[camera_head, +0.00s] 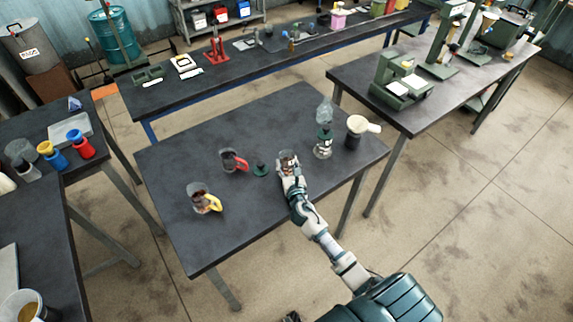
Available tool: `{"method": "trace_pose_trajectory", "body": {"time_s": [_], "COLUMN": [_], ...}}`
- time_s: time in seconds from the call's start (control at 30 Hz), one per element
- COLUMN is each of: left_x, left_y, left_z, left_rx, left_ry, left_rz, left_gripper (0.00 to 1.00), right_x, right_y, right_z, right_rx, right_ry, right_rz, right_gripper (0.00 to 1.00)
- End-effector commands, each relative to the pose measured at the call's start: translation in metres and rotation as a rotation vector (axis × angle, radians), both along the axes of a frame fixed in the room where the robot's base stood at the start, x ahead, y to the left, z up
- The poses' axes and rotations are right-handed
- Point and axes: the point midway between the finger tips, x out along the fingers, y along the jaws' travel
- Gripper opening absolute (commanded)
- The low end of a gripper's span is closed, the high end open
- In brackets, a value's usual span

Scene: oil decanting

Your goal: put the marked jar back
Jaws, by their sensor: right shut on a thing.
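My right gripper (290,174) is shut on a small glass jar (288,157) at the middle of the dark table (220,235). The jar looks upright, with brownish contents, and the gripper covers its near side. I cannot make out a mark on it, or whether its base touches the table. A jug with a red handle (232,160) and a jug with a yellow handle (203,198) stand to its left. My left gripper is not in view.
A small green piece (261,169) lies just left of the held jar. A green lantern (323,142) with a glass chimney stands to the right, beside a dark container with a cream top (357,130). The table's front is clear. Other benches stand around.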

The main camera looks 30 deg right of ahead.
Motion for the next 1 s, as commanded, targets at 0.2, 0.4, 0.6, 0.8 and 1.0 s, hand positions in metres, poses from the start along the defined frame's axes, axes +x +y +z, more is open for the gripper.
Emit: {"method": "trace_pose_trajectory", "body": {"time_s": [0.2,0.4,0.6,0.8,1.0], "left_x": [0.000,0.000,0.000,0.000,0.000], "left_y": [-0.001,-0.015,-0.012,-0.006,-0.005], "left_z": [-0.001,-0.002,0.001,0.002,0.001], "left_rx": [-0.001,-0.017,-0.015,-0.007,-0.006], "left_ry": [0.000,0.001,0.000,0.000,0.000], "left_rz": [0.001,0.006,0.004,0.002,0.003], "left_gripper": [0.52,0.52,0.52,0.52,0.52], "right_x": [0.000,0.000,-0.009,-0.049,-0.089], "right_y": [-0.001,0.001,0.005,0.016,0.029], "right_z": [-0.003,-0.003,-0.001,0.000,0.000], "right_rx": [-0.001,-0.004,-0.004,-0.003,-0.001], "right_ry": [0.002,0.004,0.007,0.005,0.003], "right_rz": [-0.002,-0.002,-0.001,0.000,-0.001], "right_gripper": [0.78,0.78,0.78,0.78,0.78]}}
